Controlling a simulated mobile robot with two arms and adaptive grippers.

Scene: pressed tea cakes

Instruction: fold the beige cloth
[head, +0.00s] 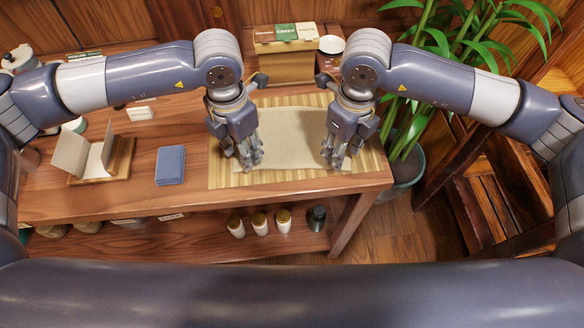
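The beige cloth (290,141) lies flat on a striped bamboo mat (222,178) at the right end of the wooden table. My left gripper (250,163) points down over the cloth's near left corner. My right gripper (337,162) points down over the cloth's near right corner. The fingers of both grippers are close to the cloth. The view is too small to tell whether they are open or pinching cloth, or whether they touch it. The grippers and wrists hide both side edges of the cloth in part.
A wooden stand with beige card panels (98,158) is further left. A box with green and white labels (285,60) stands behind the mat. A potted plant (402,165) is at the right. Several small jars (260,223) stand on the lower shelf.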

